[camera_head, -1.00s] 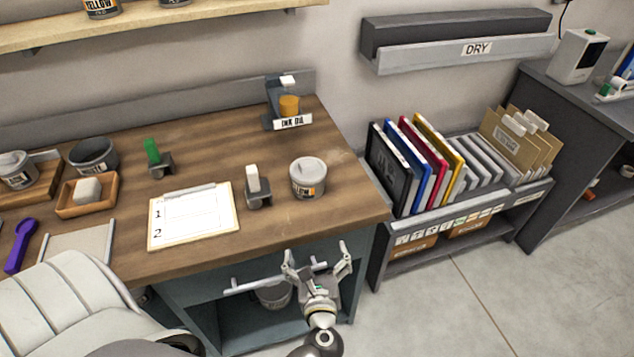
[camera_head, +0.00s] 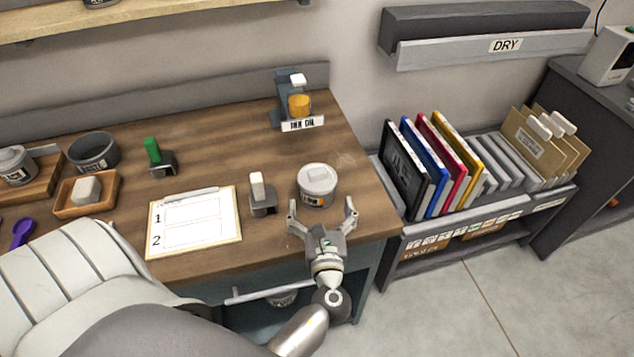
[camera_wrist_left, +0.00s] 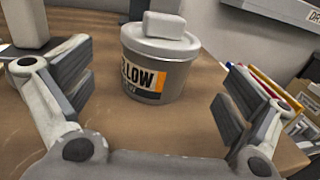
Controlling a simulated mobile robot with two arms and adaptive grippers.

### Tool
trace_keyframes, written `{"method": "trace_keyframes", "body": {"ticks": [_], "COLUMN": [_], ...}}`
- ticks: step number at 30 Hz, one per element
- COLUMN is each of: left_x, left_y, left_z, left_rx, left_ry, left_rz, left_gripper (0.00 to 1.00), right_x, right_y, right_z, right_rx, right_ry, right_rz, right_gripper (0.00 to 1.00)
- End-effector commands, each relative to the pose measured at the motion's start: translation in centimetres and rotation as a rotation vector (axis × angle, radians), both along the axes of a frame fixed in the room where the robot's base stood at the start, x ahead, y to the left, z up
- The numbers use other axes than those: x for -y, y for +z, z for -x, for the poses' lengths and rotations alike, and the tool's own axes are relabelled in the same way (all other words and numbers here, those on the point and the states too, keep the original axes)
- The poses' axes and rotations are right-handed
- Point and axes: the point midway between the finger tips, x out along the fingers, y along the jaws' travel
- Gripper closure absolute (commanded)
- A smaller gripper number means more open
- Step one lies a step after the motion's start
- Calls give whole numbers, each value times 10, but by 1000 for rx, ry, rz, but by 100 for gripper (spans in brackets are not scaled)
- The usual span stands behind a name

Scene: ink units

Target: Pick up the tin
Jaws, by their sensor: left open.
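The tin (camera_head: 316,187) is a grey lidded can with an orange and black label. It stands upright on the wooden bench near its right end, with a pale block-shaped piece on its lid. In the left wrist view the tin (camera_wrist_left: 158,60) stands ahead, between and beyond the fingers, and its label ends in "LOW". My left gripper (camera_head: 323,213) is open and empty at the bench's front edge, just in front of the tin and apart from it. It also shows in the left wrist view (camera_wrist_left: 150,95). My right gripper is not in view.
A white-handled stamp (camera_head: 262,194) stands close left of the tin. A clipboard (camera_head: 240,236) lies further left. The ink oil stand (camera_head: 281,98) is behind. A rack of colored frames (camera_head: 415,228) stands right of the bench. Bare wood lies around the tin's right side.

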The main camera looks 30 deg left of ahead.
Motion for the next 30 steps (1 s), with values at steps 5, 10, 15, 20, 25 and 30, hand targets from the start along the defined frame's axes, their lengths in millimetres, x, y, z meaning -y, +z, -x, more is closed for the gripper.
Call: {"method": "trace_keyframes", "body": {"ticks": [5,10,15,20,25,30], "left_x": [-16,-24,-40,-50,-53,-52], "left_y": [2,3,8,4,2,2], "left_z": [-20,-29,-48,-62,-64,-64], "left_rx": [1,-1,0,0,-1,0], "left_ry": [-1,1,0,1,0,0], "left_rz": [-1,-1,-1,0,2,1], "left_gripper": [0,0,0,0,0,8], "right_x": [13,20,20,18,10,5], "right_y": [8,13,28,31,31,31], "right_z": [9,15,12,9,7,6], "right_rx": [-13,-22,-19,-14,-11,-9], "right_ry": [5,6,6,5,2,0], "right_rz": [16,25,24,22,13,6], "right_gripper": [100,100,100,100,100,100]}}
